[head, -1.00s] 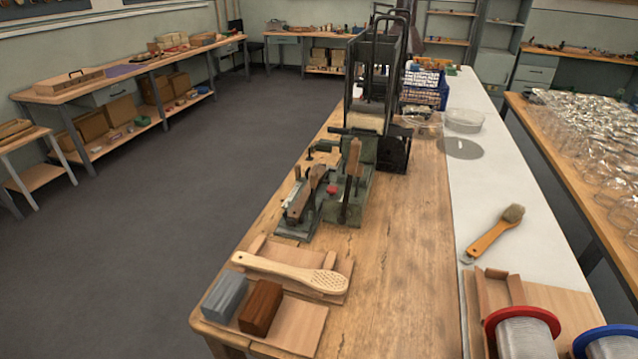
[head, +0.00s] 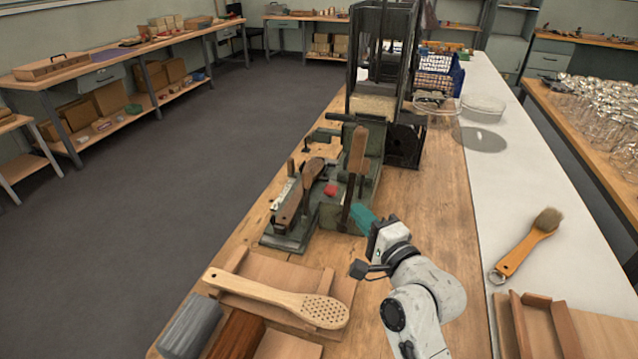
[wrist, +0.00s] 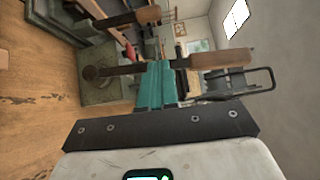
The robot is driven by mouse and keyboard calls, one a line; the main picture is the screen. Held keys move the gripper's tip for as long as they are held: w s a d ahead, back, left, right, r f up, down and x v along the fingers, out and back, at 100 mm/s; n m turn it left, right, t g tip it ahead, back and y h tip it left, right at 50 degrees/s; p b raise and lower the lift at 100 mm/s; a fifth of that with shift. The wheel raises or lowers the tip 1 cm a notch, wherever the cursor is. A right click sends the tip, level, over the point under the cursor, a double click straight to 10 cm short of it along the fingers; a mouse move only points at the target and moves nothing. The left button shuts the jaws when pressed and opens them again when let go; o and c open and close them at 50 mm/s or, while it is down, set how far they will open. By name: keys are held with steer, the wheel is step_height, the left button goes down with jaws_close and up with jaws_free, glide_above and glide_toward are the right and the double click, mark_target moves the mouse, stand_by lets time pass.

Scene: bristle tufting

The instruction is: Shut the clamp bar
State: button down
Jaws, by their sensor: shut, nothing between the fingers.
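An upright lever with a wooden handle (head: 358,150) and a dark metal arm stands on a green metal fixture (head: 332,208); I take it for the clamp bar. It looks raised, not lying flat. In the wrist view the handle (wrist: 222,58) and its arm run across the picture behind my fingertips. My gripper (head: 362,216) has teal fingers pressed together and empty, just right of the lever's lower part. It also shows in the wrist view (wrist: 156,76). I cannot tell whether the fingers touch the lever. A red knob (head: 330,191) sits left of the lever.
A second dark lever (head: 290,208) lies left on the fixture. A tall black frame machine (head: 380,60) stands behind. A perforated wooden brush body (head: 275,297) lies in front on a wooden holder. An orange-handled brush (head: 527,245) lies right on the white strip. The bench right of the fixture is bare.

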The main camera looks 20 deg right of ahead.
steer(key=p, duration=0.2)
glide_toward(311, 174)
steer(key=w+d, duration=0.3)
steer(key=w, duration=0.1)
steer(key=shift+w+a, duration=0.5)
steer(key=shift+a, duration=0.4)
steer(key=shift+w+a, duration=0.55)
steer(key=shift+a, duration=0.35)
